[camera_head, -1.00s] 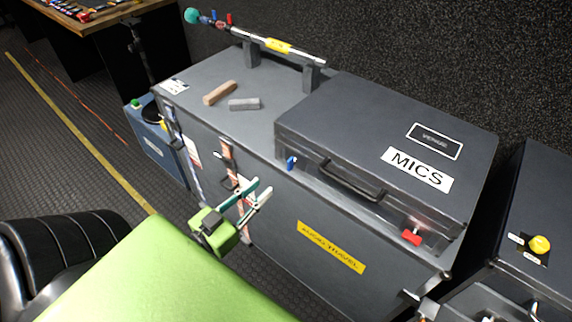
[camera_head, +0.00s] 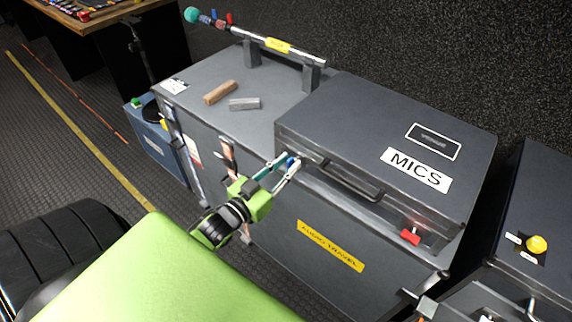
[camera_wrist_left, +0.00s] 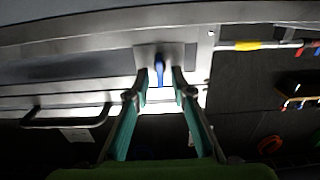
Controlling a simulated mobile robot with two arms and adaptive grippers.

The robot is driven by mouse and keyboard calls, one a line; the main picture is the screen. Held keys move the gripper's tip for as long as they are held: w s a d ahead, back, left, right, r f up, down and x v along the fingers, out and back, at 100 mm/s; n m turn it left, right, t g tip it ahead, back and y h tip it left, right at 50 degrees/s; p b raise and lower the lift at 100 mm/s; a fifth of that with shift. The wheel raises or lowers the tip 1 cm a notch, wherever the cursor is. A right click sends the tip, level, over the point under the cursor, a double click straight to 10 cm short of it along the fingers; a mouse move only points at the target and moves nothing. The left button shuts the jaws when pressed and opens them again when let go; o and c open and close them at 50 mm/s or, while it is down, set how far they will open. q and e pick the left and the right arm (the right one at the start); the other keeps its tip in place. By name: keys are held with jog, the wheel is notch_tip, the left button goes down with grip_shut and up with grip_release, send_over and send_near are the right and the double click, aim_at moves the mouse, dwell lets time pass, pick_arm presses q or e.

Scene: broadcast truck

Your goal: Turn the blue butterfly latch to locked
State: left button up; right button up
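The blue butterfly latch (camera_head: 291,162) is on the front of the dark grey MICS case (camera_head: 395,150), left of its handle. In the left wrist view the blue latch (camera_wrist_left: 159,71) stands out from a bright metal plate, its wing in line with the fingers. My left gripper (camera_head: 284,166) is at the latch in the head view, its teal fingers apart. In the left wrist view the fingertips of my left gripper (camera_wrist_left: 159,72) lie on either side of the latch, with small gaps visible. My right gripper is not in view.
A red latch (camera_head: 410,236) is on the case's right front. The case's black handle (camera_head: 350,182) lies between the latches. The case rests on a large grey trunk (camera_head: 285,205). Two small blocks (camera_head: 221,92) lie on the trunk's top left, clear of my gripper.

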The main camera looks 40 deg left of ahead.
pick_arm(q)
jog(key=shift+c, duration=0.3)
grip_shut()
jog(key=shift+r+m, duration=0.1)
jog(key=shift+m, duration=0.2)
jog(key=shift+r+m+p, duration=0.1)
jog(key=shift+m+p, duration=0.35)
jog(key=shift+m, duration=0.05)
jog(key=m+p, duration=0.1)
jog(key=m, duration=0.1)
jog(key=shift+d+m, duration=0.15)
jog(key=shift+m, duration=0.15)
jog(key=m, duration=0.4)
jog(key=shift+d+f+m, duration=0.15)
jog(key=shift+f+m, duration=0.05)
jog(key=shift+m, duration=0.1)
jog(key=shift+d+f+m+b, duration=0.1)
jog(key=shift+m+b, duration=0.1)
jog(key=shift+m, duration=1.3)
jog(key=shift+d+f+m+b, duration=0.1)
jog(key=shift+f+m+b, duration=0.05)
jog(key=shift+m, duration=1.35)
jog(key=shift+f+m+b, duration=0.1)
jog(key=shift+m+b, duration=0.1)
jog(key=shift+m, duration=1.3)
